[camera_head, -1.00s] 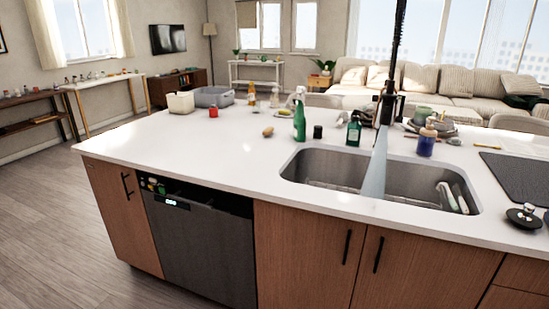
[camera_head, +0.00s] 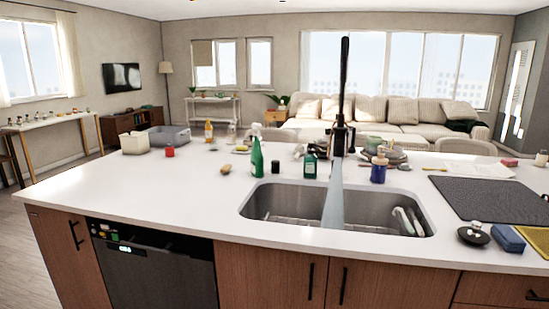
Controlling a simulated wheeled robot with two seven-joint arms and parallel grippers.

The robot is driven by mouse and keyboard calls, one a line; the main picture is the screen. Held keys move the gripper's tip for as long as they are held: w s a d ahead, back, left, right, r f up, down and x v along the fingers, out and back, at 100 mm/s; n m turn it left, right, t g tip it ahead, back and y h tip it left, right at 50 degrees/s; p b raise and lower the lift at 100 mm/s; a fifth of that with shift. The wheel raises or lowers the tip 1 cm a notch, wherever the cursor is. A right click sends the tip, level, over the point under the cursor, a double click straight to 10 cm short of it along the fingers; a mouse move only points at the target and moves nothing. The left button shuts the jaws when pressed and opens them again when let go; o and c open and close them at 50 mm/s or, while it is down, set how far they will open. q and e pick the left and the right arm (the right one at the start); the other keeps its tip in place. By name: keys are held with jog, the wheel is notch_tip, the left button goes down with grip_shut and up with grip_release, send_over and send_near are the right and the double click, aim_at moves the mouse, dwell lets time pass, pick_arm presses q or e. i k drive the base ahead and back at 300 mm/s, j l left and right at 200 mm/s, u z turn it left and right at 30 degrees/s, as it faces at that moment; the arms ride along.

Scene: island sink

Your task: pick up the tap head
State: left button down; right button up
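The tap (camera_head: 342,100) stands upright at the back edge of the sink, black with a tall spring neck. Its tap head (camera_head: 338,136) hangs on the front side of the neck, above the basin. A pale stream of water (camera_head: 334,195) runs down from it into the steel sink (camera_head: 280,203). Neither of my grippers is in view, and nothing touches the tap head.
A green spray bottle (camera_head: 257,157), a dark green bottle (camera_head: 310,165) and a blue bottle (camera_head: 379,168) stand behind the sink. A black drying mat (camera_head: 490,199), a dark round lidded thing (camera_head: 473,234) and a blue sponge (camera_head: 507,238) lie right.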

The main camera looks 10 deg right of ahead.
aim_at(341, 130)
jog(key=i+l+z, duration=0.1)
jog(key=i+l, duration=0.25)
jog(key=i+l+z, duration=0.1)
jog(key=i+l, duration=0.2)
jog(key=i, duration=0.2)
jog(key=i+l, duration=0.25)
jog(key=i, duration=0.2)
jog(key=i+l+z, duration=0.15)
jog(key=i, duration=0.3)
jog(key=l, duration=0.25)
jog(key=k+l, duration=0.15)
jog(key=l+z, duration=0.05)
